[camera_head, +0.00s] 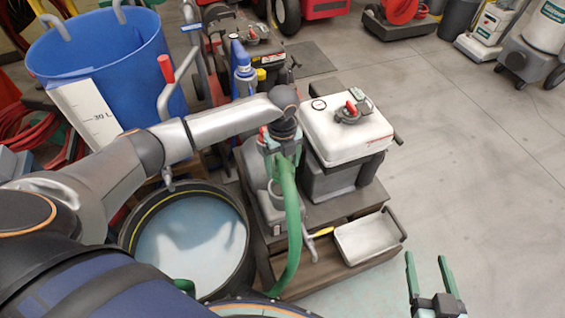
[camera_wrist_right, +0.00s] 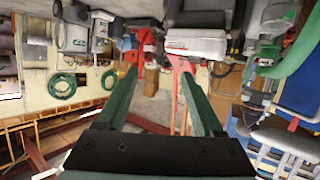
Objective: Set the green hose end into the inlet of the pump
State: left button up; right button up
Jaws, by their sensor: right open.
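The green hose (camera_head: 292,215) rises in a curve from the platform's lower edge to my left gripper (camera_head: 281,146). My left gripper appears shut on its upper end, which is mostly covered by the fingers. A grey machine body (camera_head: 268,208), apparently the pump, stands right below that gripper. Its inlet is hidden behind the gripper and hose, so I cannot tell whether the end touches it. My right gripper (camera_head: 431,278) is open and empty at the lower right, apart from the platform. In the right wrist view its green fingers (camera_wrist_right: 155,78) are spread with nothing between them.
A white-topped tank (camera_head: 343,132) with a red-handled valve stands right of the hose. A shallow tray (camera_head: 368,240) sits at the platform's front right. A round tub of water (camera_head: 128,240) and a blue bucket (camera_head: 95,55) are at left.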

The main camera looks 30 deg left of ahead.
pick_arm(q)
jog(key=shift+f+b, duration=0.35)
jog(key=shift+b, duration=0.05)
jog(key=shift+f+b, duration=0.3)
jog(key=shift+b, duration=0.05)
jog(key=shift+f+b, duration=0.55)
jog(key=shift+b, duration=0.1)
jog(key=shift+f, duration=0.15)
jog(key=shift+f+b, duration=0.45)
jog(key=shift+b, duration=0.3)
jog(key=shift+f+b, duration=0.3)
jog(key=shift+b, duration=0.05)
pick_arm(e)
jog(key=s+a+r+n+t+y, duration=0.1)
jog(key=r+n+t+y, duration=0.3)
jog(key=r, duration=0.8)
jog(key=s+r+n+t+y, duration=0.3)
jog(key=r+n+t+y, duration=0.1)
jog(key=r, duration=0.9)
jog(key=shift+a+r+t+y, duration=0.3)
jog(key=shift+a+y, duration=0.1)
jog(key=shift+y, duration=0.5)
pick_arm(q)
jog(key=shift+p, duration=0.75)
pick_arm(e)
jog(key=shift+r, duration=0.5)
